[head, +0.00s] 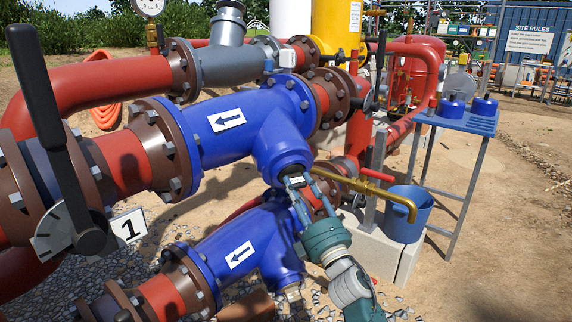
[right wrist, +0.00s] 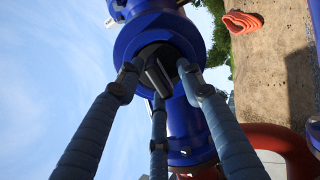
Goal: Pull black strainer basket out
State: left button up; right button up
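The upper blue strainer body (head: 228,128) carries a white arrow label, and its short leg slants down towards my right gripper (head: 297,184). In the right wrist view, the leg's open end is a blue ring (right wrist: 128,45) around the dark end of the black strainer basket (right wrist: 149,52), with a grey bar across it. The three fingers of my right gripper (right wrist: 158,78) are spread around this bar, with gaps visible at the left and right tips. Whether the middle finger touches it is unclear. The rest of the basket is hidden inside the body. My left gripper is out of view.
A blue table (head: 462,122) with blue caps stands at the right. A blue bucket (head: 408,214) stands under a brass tap pipe (head: 372,188), close right of my arm. A lower blue strainer (head: 245,250) lies just below. A black valve lever (head: 42,90) rises at left.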

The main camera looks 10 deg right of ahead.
jog(key=shift+f, duration=0.1)
grip_shut()
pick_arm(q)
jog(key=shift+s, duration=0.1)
pick_arm(e)
jog(key=shift+s+d+f, duration=0.1)
jog(key=shift+s+f, duration=0.25)
jog(key=shift+s, duration=0.3)
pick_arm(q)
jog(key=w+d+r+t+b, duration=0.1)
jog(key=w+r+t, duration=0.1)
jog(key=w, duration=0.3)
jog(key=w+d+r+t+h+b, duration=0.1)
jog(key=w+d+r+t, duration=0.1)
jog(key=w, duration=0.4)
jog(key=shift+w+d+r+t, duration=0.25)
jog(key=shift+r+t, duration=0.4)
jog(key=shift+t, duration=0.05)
pick_arm(e)
jog(key=v, duration=1.4)
jog(key=shift+r, duration=0.2)
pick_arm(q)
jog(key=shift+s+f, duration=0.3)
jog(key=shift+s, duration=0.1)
